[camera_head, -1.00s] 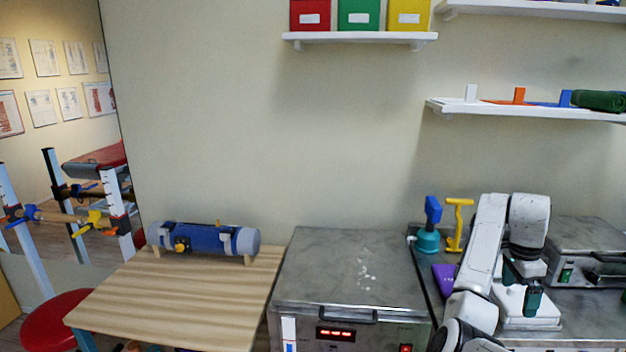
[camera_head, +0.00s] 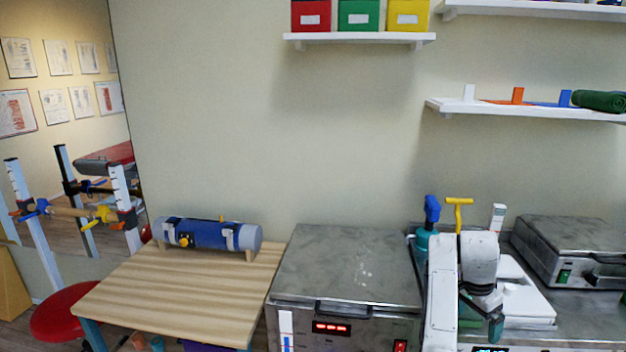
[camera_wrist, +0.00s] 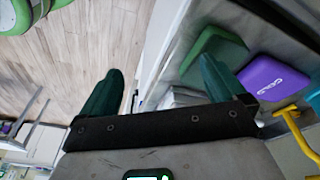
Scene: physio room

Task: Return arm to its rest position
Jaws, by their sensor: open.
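My gripper (camera_wrist: 160,88) shows in the wrist view with its two dark green fingers spread apart and nothing between them. Below them the view shows the wooden floor and a counter's edge. In the head view my white arm is folded at the right, in front of the counter, and my gripper (camera_head: 480,318) hangs low beside a white box-like device (camera_head: 528,298). The finger gap is hard to make out there.
A purple pack (camera_wrist: 275,82), a green block (camera_wrist: 212,55) and a yellow handle (camera_wrist: 298,130) lie close to the fingers. A steel heater unit (camera_head: 345,265) and a wooden table (camera_head: 180,295) with a blue roller (camera_head: 205,235) stand to the left.

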